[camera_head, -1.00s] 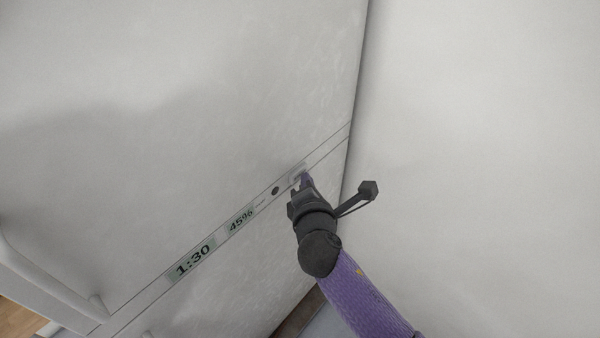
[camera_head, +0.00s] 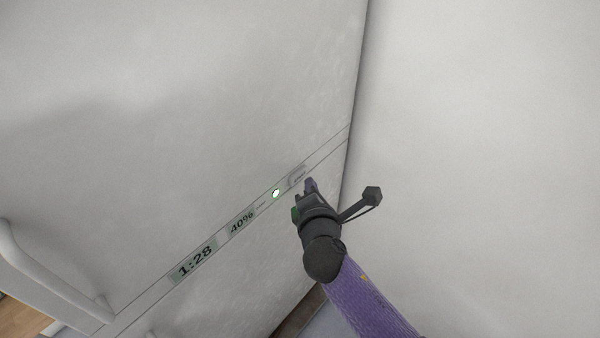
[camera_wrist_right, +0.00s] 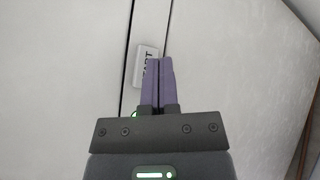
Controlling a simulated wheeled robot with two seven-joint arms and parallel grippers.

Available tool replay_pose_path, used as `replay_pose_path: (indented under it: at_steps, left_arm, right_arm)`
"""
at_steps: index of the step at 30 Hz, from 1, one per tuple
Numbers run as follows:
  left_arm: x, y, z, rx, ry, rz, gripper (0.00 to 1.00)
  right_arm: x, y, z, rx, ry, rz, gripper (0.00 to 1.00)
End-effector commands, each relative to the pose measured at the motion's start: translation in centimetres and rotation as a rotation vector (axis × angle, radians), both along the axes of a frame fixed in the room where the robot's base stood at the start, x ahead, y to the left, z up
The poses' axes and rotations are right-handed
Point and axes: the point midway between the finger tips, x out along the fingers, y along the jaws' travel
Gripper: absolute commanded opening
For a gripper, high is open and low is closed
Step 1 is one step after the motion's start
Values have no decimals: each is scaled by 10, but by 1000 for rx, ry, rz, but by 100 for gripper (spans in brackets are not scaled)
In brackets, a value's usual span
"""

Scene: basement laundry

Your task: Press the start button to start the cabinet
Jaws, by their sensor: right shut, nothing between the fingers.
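The white cabinet (camera_head: 190,120) fills the left and middle of the head view. A slanted control strip crosses it, with a display reading 1:28 (camera_head: 194,262), a display reading 40% (camera_head: 241,222) and a lit white round indicator (camera_head: 276,193). The start button (camera_head: 297,177) is a pale rounded rectangle near the strip's right end; it also shows in the right wrist view (camera_wrist_right: 145,58), partly hidden by the fingers. My right gripper (camera_head: 309,184) is shut and empty, its purple fingertips just beside the button; contact cannot be told. My left gripper is not in view.
A plain white surface (camera_head: 480,150) stands close on the right, past the cabinet's edge. A white handle (camera_head: 45,270) sticks out at the lower left. A bit of wooden floor (camera_head: 20,320) shows at the bottom left corner.

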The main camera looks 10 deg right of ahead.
Motion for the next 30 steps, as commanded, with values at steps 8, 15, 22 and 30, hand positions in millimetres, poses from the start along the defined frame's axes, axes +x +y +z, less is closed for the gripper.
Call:
replay_pose_path:
  at_steps: [8,15,22,30]
  left_arm:
    - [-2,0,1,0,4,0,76]
    - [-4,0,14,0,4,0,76]
    - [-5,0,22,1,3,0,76]
    - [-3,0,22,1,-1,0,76]
  right_arm:
    - [-1,-1,0,0,0,0,0]
    - [-18,-14,2,-1,1,0,0]
    - [-35,-27,1,1,1,-1,0]
    - [-40,-32,0,0,1,-1,0]
